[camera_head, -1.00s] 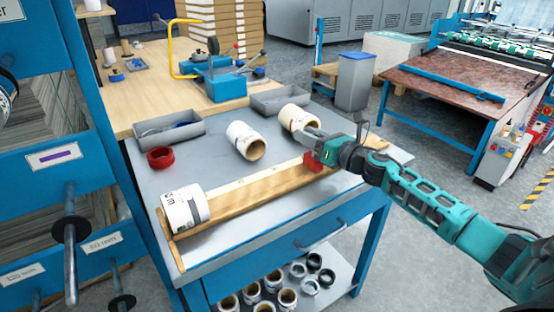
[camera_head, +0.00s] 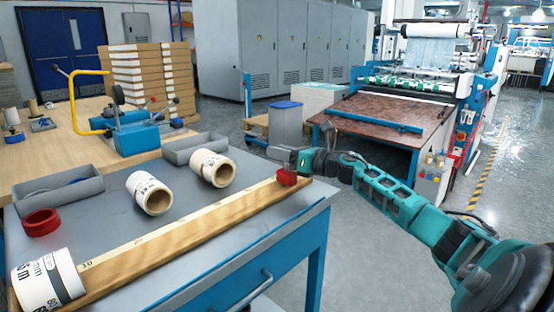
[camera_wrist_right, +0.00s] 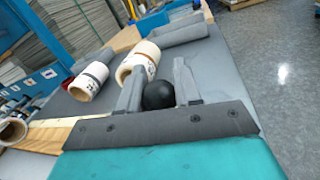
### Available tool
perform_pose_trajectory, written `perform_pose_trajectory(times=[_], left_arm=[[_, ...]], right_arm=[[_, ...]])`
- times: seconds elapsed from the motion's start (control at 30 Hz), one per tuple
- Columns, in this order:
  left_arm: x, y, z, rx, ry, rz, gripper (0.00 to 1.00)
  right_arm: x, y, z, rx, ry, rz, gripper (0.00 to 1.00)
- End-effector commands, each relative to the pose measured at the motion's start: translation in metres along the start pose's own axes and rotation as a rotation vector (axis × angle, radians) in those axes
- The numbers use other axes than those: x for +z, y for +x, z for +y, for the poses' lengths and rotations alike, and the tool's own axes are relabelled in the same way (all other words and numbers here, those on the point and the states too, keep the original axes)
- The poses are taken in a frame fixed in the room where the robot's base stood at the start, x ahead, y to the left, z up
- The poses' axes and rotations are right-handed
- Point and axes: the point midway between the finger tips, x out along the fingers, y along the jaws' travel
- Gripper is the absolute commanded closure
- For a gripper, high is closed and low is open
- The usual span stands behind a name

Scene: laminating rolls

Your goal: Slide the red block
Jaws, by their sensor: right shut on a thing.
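The red block (camera_head: 287,177) sits on the long wooden ruler (camera_head: 190,228), close to its right, far end. My right gripper (camera_head: 284,158) is at the block, its arm coming in from the right. In the right wrist view a round black knob (camera_wrist_right: 159,95) lies between the two grey fingers of my right gripper (camera_wrist_right: 159,68); the red block itself is hidden there. My left gripper is not in view.
Two white rolls with brown cores (camera_head: 212,168) (camera_head: 149,193) lie behind the ruler on the grey bench top (camera_head: 105,222). A red ring (camera_head: 41,222) and two grey trays (camera_head: 60,190) (camera_head: 196,149) are also there. The bench's right edge is close to the block.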

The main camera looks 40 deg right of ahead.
Motion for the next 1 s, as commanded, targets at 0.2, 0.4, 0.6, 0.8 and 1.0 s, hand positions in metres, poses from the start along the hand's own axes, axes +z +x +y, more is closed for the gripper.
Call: perform_pose_trajectory(times=[0.2,0.4,0.6,0.8,1.0], left_arm=[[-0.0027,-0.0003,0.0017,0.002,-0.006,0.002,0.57],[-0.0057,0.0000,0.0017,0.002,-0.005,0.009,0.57],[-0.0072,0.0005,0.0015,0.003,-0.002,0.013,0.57],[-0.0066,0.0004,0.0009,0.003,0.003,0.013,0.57],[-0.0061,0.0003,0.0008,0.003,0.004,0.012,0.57]], right_arm=[[0.0008,-0.0003,-0.0017,-0.002,0.001,-0.001,1.00],[0.0006,-0.0003,-0.0014,-0.002,0.001,0.000,0.64],[0.0003,-0.0002,-0.0011,-0.001,0.000,0.000,0.44],[0.0000,-0.0001,-0.0008,0.000,0.000,0.001,0.42],[-0.0006,-0.0046,-0.0012,-0.001,0.000,0.002,0.42]])
